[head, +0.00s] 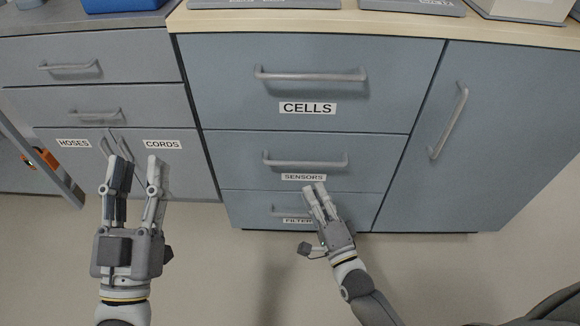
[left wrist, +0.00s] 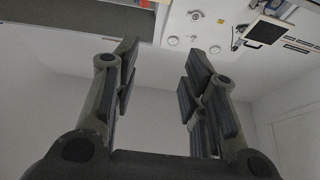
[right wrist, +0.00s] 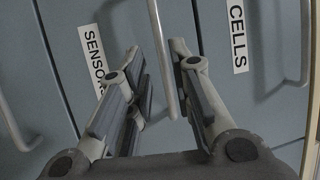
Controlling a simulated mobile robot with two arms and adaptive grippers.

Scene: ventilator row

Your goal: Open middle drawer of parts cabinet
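The parts cabinet (head: 420,70) is blue-grey with three stacked drawers labelled CELLS, SENSORS and FILTERS. The middle drawer (head: 235,150), SENSORS, looks shut. Its bar handle (head: 305,163) is horizontal above its label. My right gripper (head: 315,186) points at the cabinet and overlaps the lower edge of the SENSORS label. In the right wrist view, its fingers (right wrist: 157,48) are open and the SENSORS handle (right wrist: 162,60) appears between them. I cannot tell whether they touch it. My left gripper (head: 136,160) is open and empty, in front of the left cabinet.
The CELLS handle (head: 310,76) is above and the FILTERS handle (head: 290,211) below, partly hidden. A cabinet door with an upright handle (head: 450,120) is to the right. The grey HOSES and CORDS cabinet (head: 100,95) is to the left. The floor in front (head: 230,280) looks clear.

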